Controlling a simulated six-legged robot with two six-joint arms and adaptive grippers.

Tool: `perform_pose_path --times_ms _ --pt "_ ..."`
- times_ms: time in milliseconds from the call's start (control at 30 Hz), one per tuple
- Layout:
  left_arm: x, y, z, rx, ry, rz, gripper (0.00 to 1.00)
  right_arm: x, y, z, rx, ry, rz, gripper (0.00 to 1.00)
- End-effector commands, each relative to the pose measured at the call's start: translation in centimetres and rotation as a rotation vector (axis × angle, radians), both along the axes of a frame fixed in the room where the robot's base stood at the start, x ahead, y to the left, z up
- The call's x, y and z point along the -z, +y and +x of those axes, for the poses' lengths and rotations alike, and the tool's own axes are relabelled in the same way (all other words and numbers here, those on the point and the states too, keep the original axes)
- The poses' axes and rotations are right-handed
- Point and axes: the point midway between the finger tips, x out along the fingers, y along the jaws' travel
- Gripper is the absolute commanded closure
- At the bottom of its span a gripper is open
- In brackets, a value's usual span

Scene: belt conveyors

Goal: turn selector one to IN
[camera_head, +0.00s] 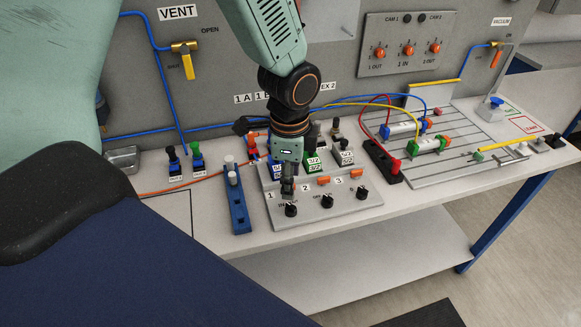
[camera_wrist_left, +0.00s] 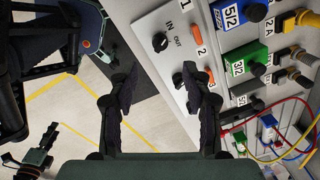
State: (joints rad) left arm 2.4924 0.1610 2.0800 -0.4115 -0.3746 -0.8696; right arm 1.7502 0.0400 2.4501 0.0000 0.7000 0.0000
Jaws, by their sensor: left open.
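Selector one is a small black knob (camera_head: 291,210) at the front left of the sloped grey panel, below the number 1. In the left wrist view the knob (camera_wrist_left: 159,42) sits beside the printed words IN and OUT. I cannot make out which word its pointer faces. My left gripper (camera_head: 287,190) points down just above and behind this knob, apart from it as far as I can tell. In the left wrist view its two dark fingers (camera_wrist_left: 159,85) are spread and empty, with the knob beyond the tips.
Selector two (camera_head: 327,201) and selector three (camera_head: 362,192) stand to the right on the same panel. Valves with coloured blocks stand behind. A blue rack (camera_head: 236,203) is close on the left. A black and green arm part (camera_wrist_left: 40,150) shows low in the wrist view.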

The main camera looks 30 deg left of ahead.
Motion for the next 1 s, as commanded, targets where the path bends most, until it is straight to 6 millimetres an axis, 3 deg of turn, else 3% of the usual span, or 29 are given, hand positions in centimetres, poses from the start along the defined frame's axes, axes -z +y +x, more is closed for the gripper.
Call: perform_pose_path --times_ms 100,267,1000 --pt "-1.6 0.0 -0.1 0.0 -0.001 -0.001 0.51 0.0 0.0 0.0 0.0 0.0 0.0 0.51" --pt "-2.6 -0.1 -0.2 0.001 0.001 0.0 0.51 0.0 0.0 0.0 0.0 0.0 0.0 0.51" --pt "-2.7 -0.1 -0.3 0.001 0.001 0.001 0.51 0.0 0.0 0.0 0.0 0.0 0.0 0.51"
